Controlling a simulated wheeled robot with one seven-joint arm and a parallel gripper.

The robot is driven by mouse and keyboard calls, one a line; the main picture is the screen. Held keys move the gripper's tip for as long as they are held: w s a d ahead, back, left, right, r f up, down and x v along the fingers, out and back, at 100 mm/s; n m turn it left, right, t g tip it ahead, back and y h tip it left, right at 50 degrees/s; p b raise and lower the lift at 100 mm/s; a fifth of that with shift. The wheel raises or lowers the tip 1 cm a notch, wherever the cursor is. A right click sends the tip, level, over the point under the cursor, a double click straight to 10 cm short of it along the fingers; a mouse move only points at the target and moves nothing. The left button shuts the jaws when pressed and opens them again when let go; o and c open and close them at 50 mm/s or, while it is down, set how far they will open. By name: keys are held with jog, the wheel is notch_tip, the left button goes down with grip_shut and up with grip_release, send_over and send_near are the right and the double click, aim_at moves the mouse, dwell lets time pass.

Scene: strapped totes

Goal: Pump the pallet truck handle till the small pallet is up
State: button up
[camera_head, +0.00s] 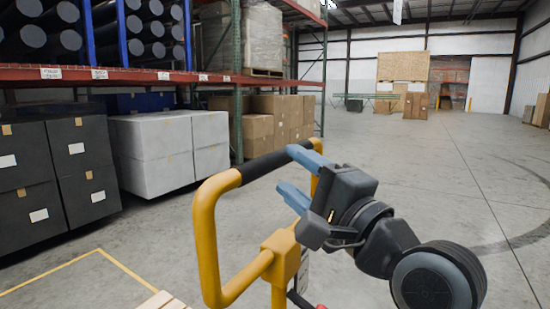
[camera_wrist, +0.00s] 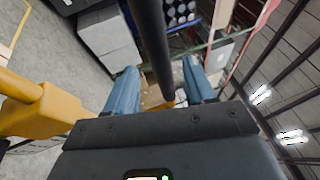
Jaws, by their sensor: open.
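The pallet truck handle is a yellow loop (camera_head: 207,235) with a black grip bar (camera_head: 262,165) across its top, standing in front of me. My gripper (camera_head: 285,169) is at the right part of the grip bar, its two blue fingers apart. In the wrist view the black bar (camera_wrist: 152,40) runs between the open fingers (camera_wrist: 160,70); I cannot tell whether either finger touches it. Light wooden slats, seemingly the small pallet (camera_head: 163,301), show at the bottom edge; most of it is out of view, and its height is not clear.
A yellow floor outline (camera_head: 98,251) lies at the lower left. Dark boxes (camera_head: 55,170), white boxes (camera_head: 168,150) and brown cartons (camera_head: 275,120) stand by the rack (camera_head: 130,76) on the left. The concrete floor to the right is clear.

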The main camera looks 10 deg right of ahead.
aim_at(282, 164)
jog(key=x, duration=0.5)
jog(key=shift+w+a+r, duration=0.1)
jog(key=shift+w, duration=0.2)
jog(key=shift+c, duration=0.2)
grip_shut()
